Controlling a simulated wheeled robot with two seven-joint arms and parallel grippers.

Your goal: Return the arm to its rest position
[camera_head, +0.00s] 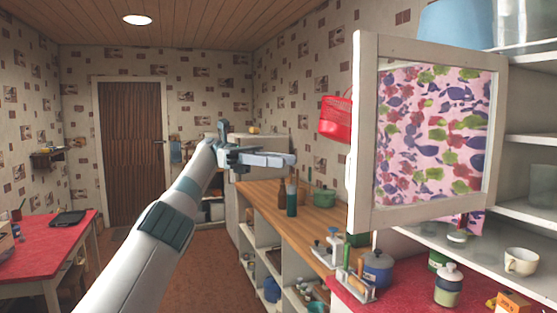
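My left arm (152,235) reaches up from the bottom left into the middle of the view. My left gripper (286,160) is raised in the air and points to the right. It appears in front of the far wall and above the wooden counter. Its fingers are seen almost edge-on, so I cannot tell whether they are apart. No object is visible between them. My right gripper is not in view.
A framed cabinet door (362,130) with a floral panel stands open to the right of my gripper. White shelves (540,212) lie behind it. A red table (40,240) stands left. Open floor lies between.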

